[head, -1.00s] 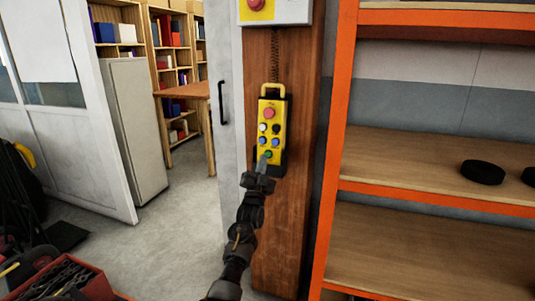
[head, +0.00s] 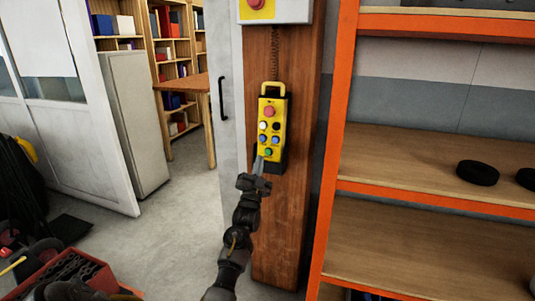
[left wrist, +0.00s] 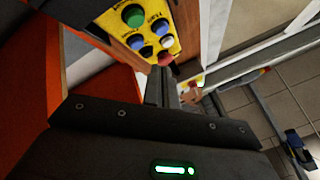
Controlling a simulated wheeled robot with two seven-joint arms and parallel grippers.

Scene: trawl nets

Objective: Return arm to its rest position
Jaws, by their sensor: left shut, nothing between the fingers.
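My left gripper (head: 259,166) is shut and empty, its tip just in front of the lower left part of the yellow control pendant (head: 271,128). The pendant hangs on a wooden post (head: 278,225) and carries a red button at the top, with white, black, blue and green buttons below. In the left wrist view the pendant (left wrist: 173,22) is at the top, with its green button nearest the left, and my left gripper's fingers (left wrist: 161,85) point up toward it. A small gap or light contact cannot be told apart. My right gripper is not in view.
An orange shelf rack (head: 335,150) with black discs (head: 477,172) stands close on the right. A white door (head: 227,120) with a black handle is left of the post. A red toolbox (head: 70,272) sits at the lower left. Open floor (head: 165,235) lies between.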

